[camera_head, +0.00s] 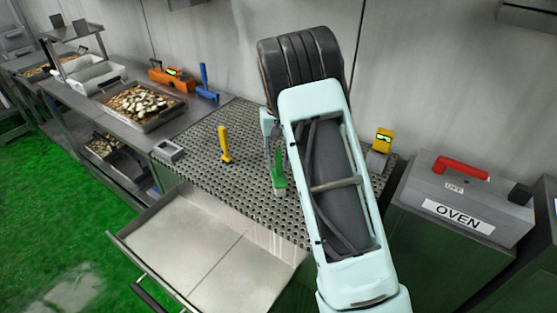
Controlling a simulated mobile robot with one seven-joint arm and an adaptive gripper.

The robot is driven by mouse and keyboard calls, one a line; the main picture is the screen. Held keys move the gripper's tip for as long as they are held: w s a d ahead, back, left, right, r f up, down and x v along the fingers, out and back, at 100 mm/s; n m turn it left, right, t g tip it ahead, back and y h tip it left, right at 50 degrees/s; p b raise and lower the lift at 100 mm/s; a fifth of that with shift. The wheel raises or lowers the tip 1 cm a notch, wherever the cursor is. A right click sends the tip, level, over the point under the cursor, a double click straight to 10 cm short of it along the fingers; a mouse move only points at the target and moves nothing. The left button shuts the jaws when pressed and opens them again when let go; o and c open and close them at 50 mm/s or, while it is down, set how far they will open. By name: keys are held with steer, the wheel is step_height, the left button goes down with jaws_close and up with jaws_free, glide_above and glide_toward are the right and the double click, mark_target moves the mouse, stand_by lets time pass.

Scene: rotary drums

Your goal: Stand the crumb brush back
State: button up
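A green-handled brush (278,172) with a pale lower end shows over the perforated metal worktop (195,146), just left of my arm. It looks roughly upright, handle up; I cannot tell whether its lower end touches the top. My gripper (273,148) is mostly hidden behind my pale arm. Its dark finger parts are at the upper end of the green handle. I cannot see both fingertips or whether they close on it. A yellow-handled tool (225,143) stands on the worktop further left. Which one is the crumb brush is not marked.
An open drawer (215,255) juts out below the worktop. A small metal holder (169,150) sits at its left edge. A blue tool (205,82), an orange tool (168,76) and a food tray (142,106) are behind left. A yellow device (382,139) and oven box (465,200) are right.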

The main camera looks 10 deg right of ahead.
step_height(320, 180, up, 12)
steer(key=shift+r+b, duration=0.1)
steer(key=shift+b, duration=0.4)
